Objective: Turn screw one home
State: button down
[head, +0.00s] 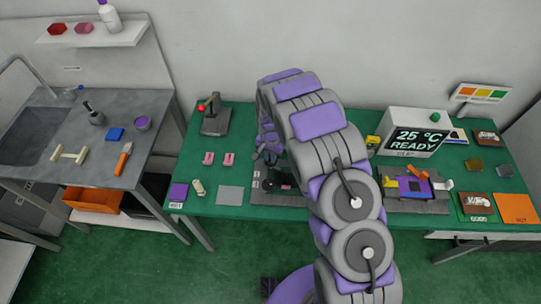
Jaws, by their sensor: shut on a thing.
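A grey fixture plate (290,198) lies on the green table, partly behind my arm. Small dark parts (270,182) stand on its left side, with a pink piece among them. The screws are too small and too covered to tell apart. My gripper (267,156) is just behind the left part of this plate, mostly dark against the green. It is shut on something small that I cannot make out. My arm covers the right part of the plate.
A second grey plate (415,205) with a purple block and an orange-handled part is right of my arm. A display box (411,132) reads "25 °C READY". Two pink blocks (218,159) and a lever stand (215,118) are at left. Bare green table lies between.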

jog(key=m, duration=0.5)
jog(key=shift+b, duration=0.35)
jog(key=shift+m, duration=0.4)
jog(key=c, duration=1.2)
grip_release()
jog(key=shift+a, duration=0.25)
jog(key=shift+o, duration=0.2)
jog(key=shift+d, duration=0.1)
jog(key=shift+r, duration=0.3)
notch_tip(320, 180, up, 17)
jog(key=p, duration=0.1)
jog(key=shift+f, duration=0.2)
